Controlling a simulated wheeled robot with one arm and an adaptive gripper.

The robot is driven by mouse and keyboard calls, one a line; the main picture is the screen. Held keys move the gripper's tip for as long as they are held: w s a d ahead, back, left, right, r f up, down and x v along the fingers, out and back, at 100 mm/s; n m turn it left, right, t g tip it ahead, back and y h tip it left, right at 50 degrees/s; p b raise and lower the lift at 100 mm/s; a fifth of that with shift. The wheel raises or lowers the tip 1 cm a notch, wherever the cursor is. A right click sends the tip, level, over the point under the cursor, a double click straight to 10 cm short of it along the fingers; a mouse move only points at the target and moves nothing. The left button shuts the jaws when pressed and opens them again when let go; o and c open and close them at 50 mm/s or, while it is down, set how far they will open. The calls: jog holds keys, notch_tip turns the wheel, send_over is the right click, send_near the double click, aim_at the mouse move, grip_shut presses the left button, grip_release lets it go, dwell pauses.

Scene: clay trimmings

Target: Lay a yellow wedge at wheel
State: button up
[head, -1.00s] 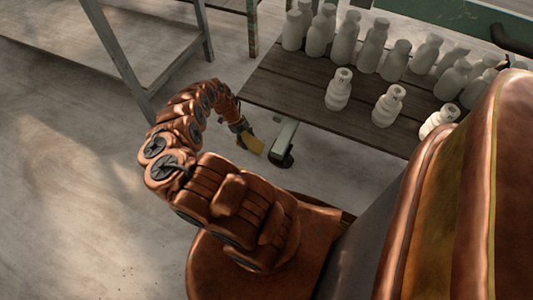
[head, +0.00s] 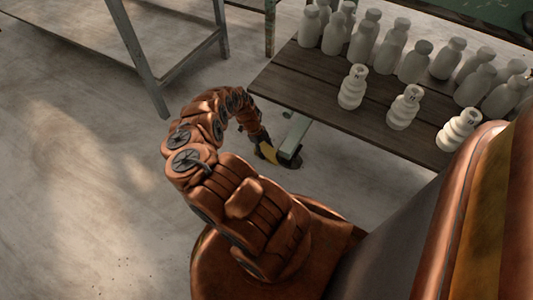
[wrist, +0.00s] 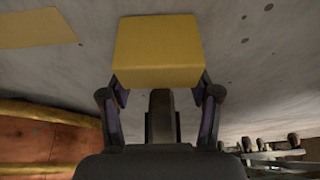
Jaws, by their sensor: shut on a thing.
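My gripper (wrist: 160,84) is shut on a yellow wedge (wrist: 157,52), which shows as a flat yellow block between the two fingers in the wrist view. In the head view my gripper (head: 263,142) reaches low beside the wooden-topped table, and the wedge (head: 268,153) hangs at its end, close to the floor. A dark wheel (head: 290,160) is at the foot of the table's pale green leg, just right of the wedge in the picture. I cannot tell whether the wedge touches the wheel or the floor.
The wooden tabletop (head: 300,85) holds several pale bottles; three ribbed ones (head: 353,86) stand nearer its front edge. A grey metal table (head: 70,45) stands at the upper left. A flat yellow patch (wrist: 35,28) shows in the wrist view. The floor at left is clear.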

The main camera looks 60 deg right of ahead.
jog(key=shift+s+f, duration=0.1)
jog(key=shift+f, duration=0.1)
jog(key=shift+f, duration=0.15)
jog(key=o, duration=1.6)
jog(key=shift+c, duration=0.2)
